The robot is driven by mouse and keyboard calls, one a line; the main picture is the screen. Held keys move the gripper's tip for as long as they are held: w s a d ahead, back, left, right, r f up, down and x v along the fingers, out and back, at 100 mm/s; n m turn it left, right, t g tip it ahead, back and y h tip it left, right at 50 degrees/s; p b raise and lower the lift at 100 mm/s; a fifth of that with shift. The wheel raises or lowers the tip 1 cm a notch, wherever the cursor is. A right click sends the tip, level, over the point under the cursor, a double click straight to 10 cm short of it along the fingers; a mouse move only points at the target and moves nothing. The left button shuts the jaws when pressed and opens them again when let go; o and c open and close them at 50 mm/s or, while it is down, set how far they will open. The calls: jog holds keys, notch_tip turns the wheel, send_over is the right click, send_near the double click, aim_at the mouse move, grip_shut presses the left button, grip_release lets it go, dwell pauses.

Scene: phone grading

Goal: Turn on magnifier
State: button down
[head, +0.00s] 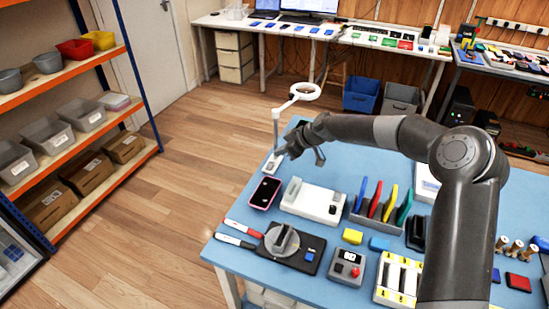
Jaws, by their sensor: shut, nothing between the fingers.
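The magnifier (305,91) is a white ring-shaped head on a thin upright post. It stands at the far left corner of the blue table (237,263). Its pale base (272,164) lies on the tabletop with a small dark detail on it. My gripper (283,152) is at the end of the arm reaching left across the table. It is shut and empty, close beside the post and just above the base. I cannot tell whether the fingertips touch the base. The gripper partly hides the area behind the base.
A pink-edged phone (264,193) lies just in front of the magnifier base. A white device (312,201), a rack with coloured panels (376,205) and a black mat (305,262) stand nearby. Red and black pens lie at the left edge. Shelves (75,100) stand left across clear floor.

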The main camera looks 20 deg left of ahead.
jog(key=v, duration=0.6)
jog(key=shift+s, duration=0.2)
jog(key=shift+a, duration=0.1)
jog(key=shift+w+r, duration=0.15)
jog(key=shift+w, duration=0.65)
send_over(269, 162)
jog(key=d, duration=0.3)
jog(key=f, duration=0.4)
jog(key=s+f, duration=0.1)
jog(key=f, duration=0.2)
jog(key=shift+a, duration=0.15)
jog(key=f, duration=0.2)
jog(key=shift+w+f, duration=0.4)
jog(key=shift+f, duration=0.6)
